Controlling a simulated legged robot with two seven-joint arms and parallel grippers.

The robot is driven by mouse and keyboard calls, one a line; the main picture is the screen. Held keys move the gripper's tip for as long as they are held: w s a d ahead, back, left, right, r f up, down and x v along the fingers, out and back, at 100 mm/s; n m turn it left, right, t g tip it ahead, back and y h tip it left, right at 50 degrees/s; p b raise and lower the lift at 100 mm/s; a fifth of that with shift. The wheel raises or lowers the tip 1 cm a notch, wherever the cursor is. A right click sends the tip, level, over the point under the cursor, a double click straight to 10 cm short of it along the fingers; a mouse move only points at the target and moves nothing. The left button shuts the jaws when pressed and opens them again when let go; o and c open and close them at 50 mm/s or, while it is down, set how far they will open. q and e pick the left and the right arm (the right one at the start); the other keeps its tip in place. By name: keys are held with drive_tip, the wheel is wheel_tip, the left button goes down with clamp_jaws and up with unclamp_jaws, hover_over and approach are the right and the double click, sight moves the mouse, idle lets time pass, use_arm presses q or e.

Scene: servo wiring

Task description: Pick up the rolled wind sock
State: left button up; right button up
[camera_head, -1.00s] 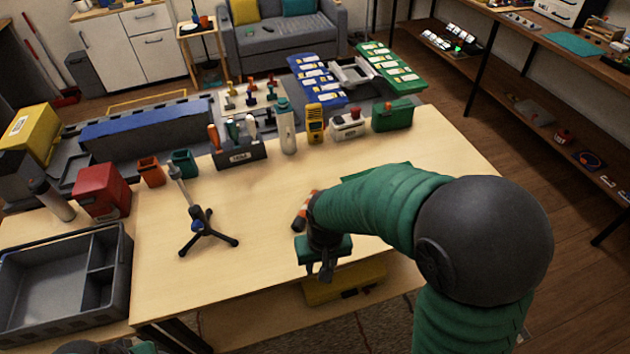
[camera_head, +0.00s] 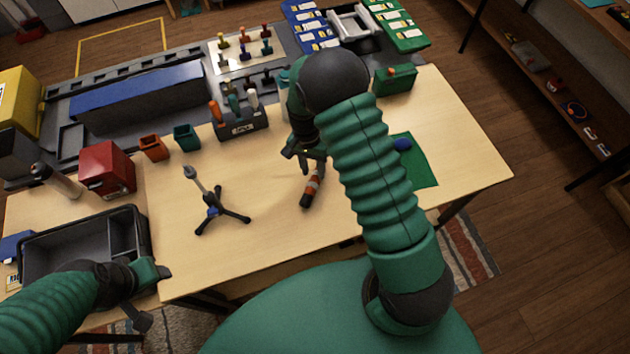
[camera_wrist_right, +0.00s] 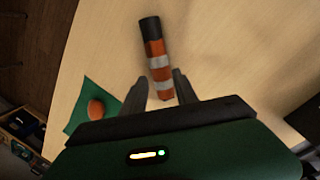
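The rolled wind sock (camera_head: 313,186) is a short roll with orange and white bands and a black end. It lies on the wooden table, black end toward me; it also shows in the right wrist view (camera_wrist_right: 156,55). My right gripper (camera_head: 312,164) is just above its far end, pointing down. In the right wrist view the two fingers (camera_wrist_right: 160,80) are apart, with the orange end of the roll between them and no clear grip on it. My left gripper (camera_head: 148,297) is open and empty at the lower left, by the grey bin.
A small black tripod stand (camera_head: 213,211) is left of the roll. A green mat (camera_head: 420,165) with a small rounded thing lies to the right. A tool holder (camera_head: 240,127) and a green box (camera_head: 396,80) stand behind. The grey bin (camera_head: 130,215) is at left.

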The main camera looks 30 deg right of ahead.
sight(312, 183)
drive_tip(key=a+f, duration=0.1)
drive_tip(key=s+f+p, duration=0.1)
drive_tip(key=f, duration=0.1)
drive_tip(key=shift+s+a+f+p, duration=0.1)
drive_tip(key=shift+s+a+p, duration=0.1)
drive_tip(key=shift+a+p, duration=0.15)
drive_tip(key=shift+s+a+f, duration=0.2)
drive_tip(key=shift+a+f, duration=0.1)
drive_tip(key=shift+f, duration=0.05)
drive_tip(key=shift+w+d+f, duration=0.2)
drive_tip(key=shift+d, duration=0.2)
drive_tip(key=shift+c, duration=0.6)
drive_tip(key=shift+d, duration=0.2)
drive_tip(key=shift+c, duration=1.2)
drive_tip(key=shift+d, duration=0.1)
clamp_jaws()
use_arm(q)
drive_tip(key=shift+s+a+r, duration=0.2)
drive_tip(key=shift+a+r, duration=0.15)
drive_tip(key=shift+r, duration=0.1)
drive_tip(key=shift+s+a+r, duration=0.2)
drive_tip(key=shift+a+r, duration=0.15)
drive_tip(key=shift+r, duration=0.1)
drive_tip(key=shift+a, duration=0.1)
use_arm(e)
drive_tip(key=shift+a, duration=0.2)
